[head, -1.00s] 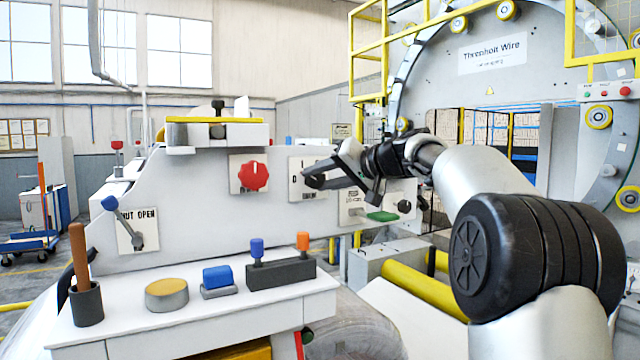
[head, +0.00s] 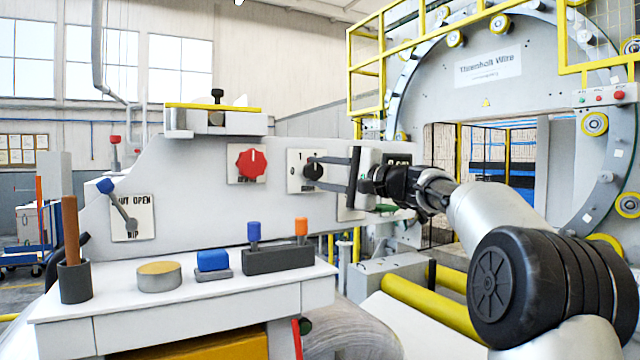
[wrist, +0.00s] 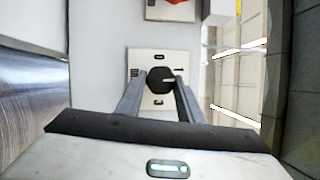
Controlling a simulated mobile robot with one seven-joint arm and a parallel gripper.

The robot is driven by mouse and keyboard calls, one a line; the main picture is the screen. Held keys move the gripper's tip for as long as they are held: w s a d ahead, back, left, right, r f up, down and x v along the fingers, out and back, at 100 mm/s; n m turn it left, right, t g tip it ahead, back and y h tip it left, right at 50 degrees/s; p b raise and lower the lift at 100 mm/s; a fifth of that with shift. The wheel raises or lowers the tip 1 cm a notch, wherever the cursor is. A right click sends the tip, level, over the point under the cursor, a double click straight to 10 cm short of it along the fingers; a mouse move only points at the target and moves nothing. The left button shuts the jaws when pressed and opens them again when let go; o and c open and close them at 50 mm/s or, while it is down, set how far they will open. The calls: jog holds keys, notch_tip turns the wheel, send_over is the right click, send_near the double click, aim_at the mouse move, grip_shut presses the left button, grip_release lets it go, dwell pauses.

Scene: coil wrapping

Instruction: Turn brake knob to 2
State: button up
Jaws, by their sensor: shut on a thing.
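The brake knob (head: 312,171) is a small round black knob on a white plate (head: 294,183) with "1" at its top and "0" at its left. My gripper (head: 322,172) reaches it from the right and covers the plate's right part in the head view. In the wrist view, the two fingers (wrist: 160,84) are closed on opposite sides of the black knob (wrist: 158,77).
A red knob (head: 251,164) sits just left on the same panel. A blue-tipped lever (head: 119,203) is farther left. A shelf (head: 190,297) below holds a blue button (head: 212,260) and blue and orange switches. A green part (head: 385,208) lies beneath my wrist.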

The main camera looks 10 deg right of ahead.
jog(key=m+t+b, duration=0.1)
jog(key=m, duration=0.1)
jog(key=m+b, duration=0.1)
jog(key=b, duration=0.1)
jog(key=shift+f+m+t, duration=0.4)
jog(key=shift+a+m+t+b, duration=0.1)
jog(key=shift+m+t+b, duration=0.5)
jog(key=shift+m+b, duration=0.75)
jog(key=shift+r+m, duration=0.15)
jog(key=shift+m, duration=0.3)
jog(key=o, duration=1.1)
jog(key=shift+c, duration=0.2)
jog(key=b+v, duration=0.3)
jog(key=v, duration=1.4)
jog(key=shift+s, duration=0.25)
jog(key=shift+a, duration=0.1)
